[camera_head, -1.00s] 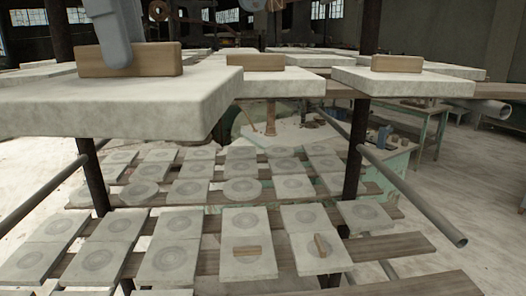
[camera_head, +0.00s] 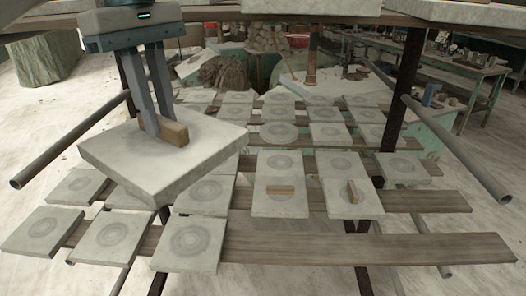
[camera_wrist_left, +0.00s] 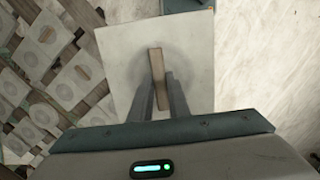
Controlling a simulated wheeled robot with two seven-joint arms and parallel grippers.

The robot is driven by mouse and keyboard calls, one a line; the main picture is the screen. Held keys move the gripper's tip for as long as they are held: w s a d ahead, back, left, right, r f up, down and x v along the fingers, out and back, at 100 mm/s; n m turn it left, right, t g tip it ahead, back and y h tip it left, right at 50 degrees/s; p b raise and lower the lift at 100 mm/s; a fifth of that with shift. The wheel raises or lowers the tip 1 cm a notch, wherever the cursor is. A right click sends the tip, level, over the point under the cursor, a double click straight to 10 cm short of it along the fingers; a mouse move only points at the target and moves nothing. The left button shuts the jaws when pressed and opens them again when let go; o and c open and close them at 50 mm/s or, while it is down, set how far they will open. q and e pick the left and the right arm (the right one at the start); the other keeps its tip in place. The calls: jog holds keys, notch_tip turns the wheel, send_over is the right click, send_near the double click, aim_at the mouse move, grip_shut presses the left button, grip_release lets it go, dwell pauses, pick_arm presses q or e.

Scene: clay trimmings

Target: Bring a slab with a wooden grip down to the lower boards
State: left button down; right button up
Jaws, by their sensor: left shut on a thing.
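My left gripper (camera_head: 155,128) is shut on the wooden grip (camera_head: 173,134) of a pale slab (camera_head: 205,160). It holds the slab tilted above the left part of the lower boards (camera_head: 340,248). In the left wrist view the fingers (camera_wrist_left: 161,100) close on the grip (camera_wrist_left: 157,78) at the middle of the slab (camera_wrist_left: 188,60). Two slabs with small wooden grips lie on the lower boards, a left one (camera_head: 281,206) and a right one (camera_head: 340,206). My right gripper is not in view.
Several ringed slabs without grips lie in rows, such as one at front left (camera_head: 187,243). The front board is bare at right (camera_head: 430,250). A dark post (camera_head: 403,85), a pipe at right (camera_head: 460,150), a pipe at left (camera_head: 68,140) and upper slabs (camera_head: 265,10) frame the space.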

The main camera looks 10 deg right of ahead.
pick_arm(q)
jog(key=s+a+f+m+b, duration=0.1)
jog(key=s+a+f+m, duration=0.1)
jog(key=f, duration=1.1)
jog(key=s+a+f+m+b, duration=0.2)
jog(key=a+f+m, duration=0.2)
jog(key=f, duration=1)
jog(key=s+a+f+m+y+b, duration=0.1)
jog(key=a+f, duration=0.4)
jog(key=f, duration=0.8)
jog(key=s+m+b, duration=0.1)
jog(key=m, duration=0.1)
jog(key=shift+a+f+m+g, duration=0.15)
jog(key=shift+f+m+g, duration=0.15)
jog(key=shift+f+m, duration=0.1)
